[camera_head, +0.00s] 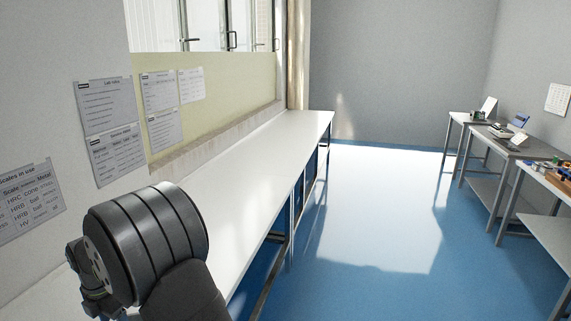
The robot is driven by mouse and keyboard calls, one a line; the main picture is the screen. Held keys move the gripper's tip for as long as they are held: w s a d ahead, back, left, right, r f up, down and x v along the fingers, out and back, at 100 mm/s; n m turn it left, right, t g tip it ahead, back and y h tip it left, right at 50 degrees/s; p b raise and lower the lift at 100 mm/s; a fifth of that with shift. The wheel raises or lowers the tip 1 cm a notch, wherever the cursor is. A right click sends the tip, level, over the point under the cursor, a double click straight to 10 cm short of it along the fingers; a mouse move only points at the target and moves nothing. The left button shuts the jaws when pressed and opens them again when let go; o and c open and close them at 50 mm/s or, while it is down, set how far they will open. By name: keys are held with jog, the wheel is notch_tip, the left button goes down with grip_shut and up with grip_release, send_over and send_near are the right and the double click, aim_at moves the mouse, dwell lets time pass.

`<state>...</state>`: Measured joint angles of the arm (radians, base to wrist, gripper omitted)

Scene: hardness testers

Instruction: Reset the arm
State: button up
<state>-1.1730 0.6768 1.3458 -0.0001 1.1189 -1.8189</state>
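Part of my own arm (145,245), dark grey and rounded, shows at the lower left, in front of the long white bench. A grey metal piece (95,285) sits at its left side; I cannot tell any gripper fingers there. My gripper's fingertips do not show in this view.
A long white bench (255,165) runs along the left wall under a window, its visible top bare. Paper sheets (108,115) hang on that wall. Small grey tables (515,150) with instruments stand along the right wall. The blue floor (370,215) between is clear.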

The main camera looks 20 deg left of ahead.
notch_tip(320, 180, up, 10)
jog(key=f, duration=0.1)
notch_tip(320, 180, down, 17)
jog(key=shift+r, duration=0.15)
jog(key=m, duration=0.9)
dwell(0.3)
jog(key=shift+w, duration=0.1)
dwell(0.4)
